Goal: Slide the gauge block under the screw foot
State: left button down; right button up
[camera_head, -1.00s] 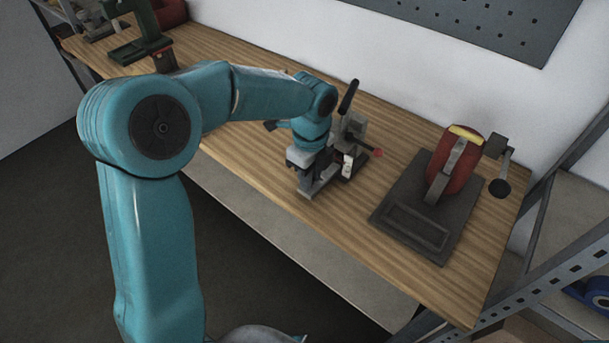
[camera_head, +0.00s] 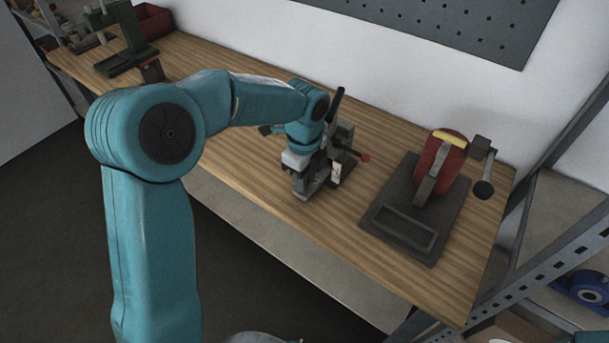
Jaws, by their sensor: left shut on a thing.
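My left gripper (camera_head: 303,184) comes down over the front of the bench at a small grey fixture. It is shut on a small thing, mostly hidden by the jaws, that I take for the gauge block. The fixture (camera_head: 345,137) stands on the bench just behind and to the right of the gripper, with a black handle (camera_head: 336,103) and a red-tipped rod (camera_head: 365,157). A small pale part (camera_head: 337,173) shows beside the gripper. The screw foot cannot be made out behind my wrist. My right gripper is not in view.
A red device with a yellow top (camera_head: 443,158) stands on a dark base plate (camera_head: 395,241) to the right. A green stand (camera_head: 127,48) and a red bin (camera_head: 152,20) are at the far left. Bare wood (camera_head: 240,152) lies left of the gripper. Metal shelving borders the right.

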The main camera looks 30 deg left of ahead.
pick_arm(q)
jog(key=c, duration=0.9)
grip_release()
notch_tip(320, 180, up, 16)
jog(key=p, duration=0.1)
jog(key=shift+r, duration=0.15)
jog(key=shift+s, duration=0.1)
